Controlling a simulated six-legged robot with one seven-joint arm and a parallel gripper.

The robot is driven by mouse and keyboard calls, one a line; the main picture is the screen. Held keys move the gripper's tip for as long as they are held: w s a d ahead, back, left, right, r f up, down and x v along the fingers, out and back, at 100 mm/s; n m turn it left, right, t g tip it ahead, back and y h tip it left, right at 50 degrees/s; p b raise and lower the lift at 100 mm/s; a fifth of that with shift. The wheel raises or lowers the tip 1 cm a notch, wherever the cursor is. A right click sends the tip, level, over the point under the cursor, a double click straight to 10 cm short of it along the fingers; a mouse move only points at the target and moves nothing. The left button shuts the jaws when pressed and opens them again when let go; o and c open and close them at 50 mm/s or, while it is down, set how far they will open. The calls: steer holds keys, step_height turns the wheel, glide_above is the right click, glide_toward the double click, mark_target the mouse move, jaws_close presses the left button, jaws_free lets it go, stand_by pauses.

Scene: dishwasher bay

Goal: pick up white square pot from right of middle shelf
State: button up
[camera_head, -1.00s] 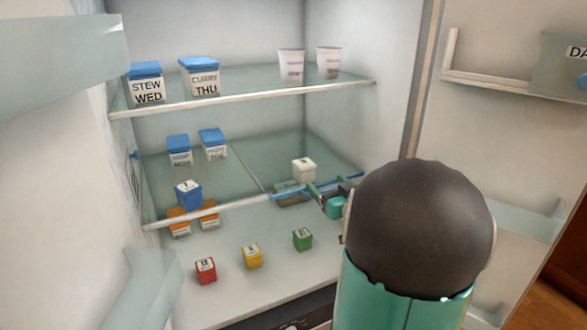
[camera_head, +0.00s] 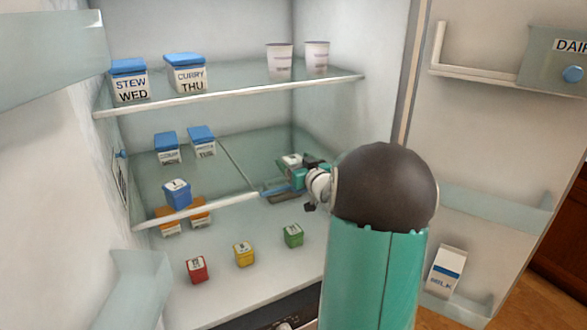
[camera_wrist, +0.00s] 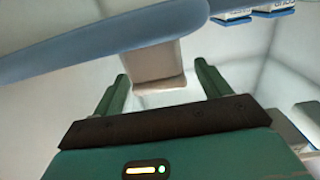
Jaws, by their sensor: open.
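The white square pot (camera_head: 291,160) stands at the right of the middle glass shelf (camera_head: 225,183), partly hidden by my gripper in the head view. My gripper (camera_head: 303,172) is at the shelf's front right, close to the pot. In the wrist view, which looks upside down, the pot (camera_wrist: 155,68) shows between the two green fingers of my gripper (camera_wrist: 161,82). The fingers are apart, one to each side of it. I cannot tell whether they touch it.
The shelf's blue front edge (camera_wrist: 100,45) crosses close to the fingers. Two blue-lidded boxes (camera_head: 184,146) stand at the shelf's left. A blue cube (camera_head: 177,193) sits at its front left. Red, yellow and green (camera_head: 293,235) cubes are below. A milk carton (camera_head: 445,271) is in the door.

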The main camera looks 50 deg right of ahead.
steer(key=shift+x, duration=0.8)
steer(key=c, duration=1.2)
steer(key=shift+o, duration=0.2)
steer(key=shift+r, duration=0.1)
